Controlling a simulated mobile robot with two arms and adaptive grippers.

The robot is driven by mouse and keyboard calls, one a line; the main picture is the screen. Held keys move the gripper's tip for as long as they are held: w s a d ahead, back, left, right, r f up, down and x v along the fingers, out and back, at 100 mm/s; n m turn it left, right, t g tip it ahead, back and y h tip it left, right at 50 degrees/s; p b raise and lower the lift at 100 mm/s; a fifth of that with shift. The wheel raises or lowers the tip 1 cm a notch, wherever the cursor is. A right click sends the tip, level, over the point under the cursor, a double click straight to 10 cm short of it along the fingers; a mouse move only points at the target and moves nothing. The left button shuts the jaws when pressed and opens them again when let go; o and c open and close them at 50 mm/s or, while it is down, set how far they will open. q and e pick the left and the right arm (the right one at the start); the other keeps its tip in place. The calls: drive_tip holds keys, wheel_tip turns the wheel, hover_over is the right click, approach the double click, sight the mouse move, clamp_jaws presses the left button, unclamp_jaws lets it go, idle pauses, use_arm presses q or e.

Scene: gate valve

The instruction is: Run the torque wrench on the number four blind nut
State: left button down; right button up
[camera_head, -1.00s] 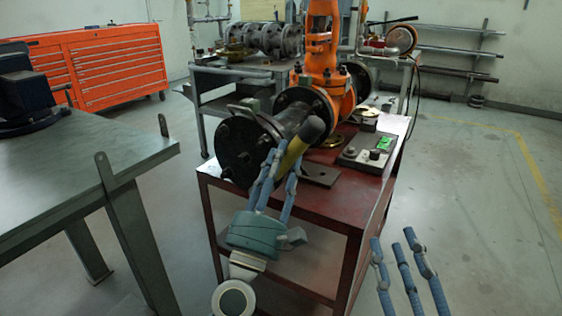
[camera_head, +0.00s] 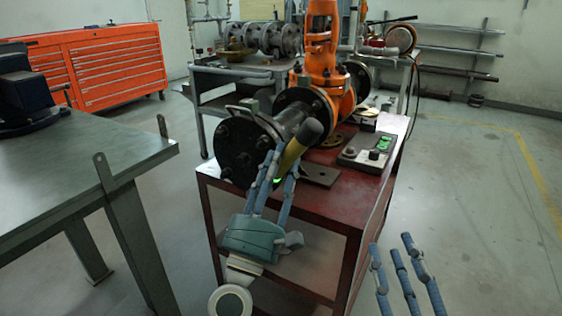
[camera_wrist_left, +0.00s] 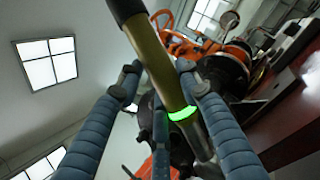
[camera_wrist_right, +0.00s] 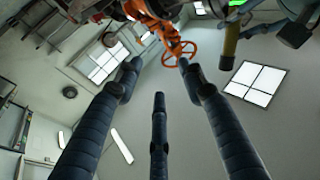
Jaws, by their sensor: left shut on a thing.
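The torque wrench (camera_head: 292,155), with a yellow body and black grip, is held tilted in front of the blind flange (camera_head: 236,150). My left gripper (camera_head: 279,158) is shut on the torque wrench; in the left wrist view the wrench (camera_wrist_left: 155,60) runs between its fingers (camera_wrist_left: 160,85). A lit green ring (camera_wrist_left: 182,113) shows near the wrench's lower end. The wrench's head is hidden behind the fingers, so I cannot tell whether it sits on a nut. Several nuts show on the flange; no number is readable. My right gripper (camera_head: 398,250) is open and empty, right of the red cart.
The red cart (camera_head: 340,215) carries the flanged pipe, the orange valve (camera_head: 322,60), a control box with a green display (camera_head: 368,152) and a dark plate (camera_head: 318,174). A grey workbench (camera_head: 80,150) stands at the left. The floor at the right is clear.

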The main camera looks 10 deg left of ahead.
use_arm(q)
drive_tip(key=s, duration=0.1)
drive_tip(key=s+a, duration=0.1)
drive_tip(key=s, duration=0.1)
drive_tip(key=shift+s+a+r, duration=0.2)
drive_tip(key=shift+s+a, duration=0.05)
drive_tip(key=shift+s, duration=0.15)
use_arm(e)
drive_tip(key=shift+w+d+f+g, duration=0.15)
drive_tip(key=shift+f+g, duration=0.15)
drive_tip(key=shift+f, duration=0.25)
drive_tip(key=shift+w+a+f+g, duration=0.1)
drive_tip(key=shift+f+g, duration=0.2)
drive_tip(key=shift+f, duration=0.25)
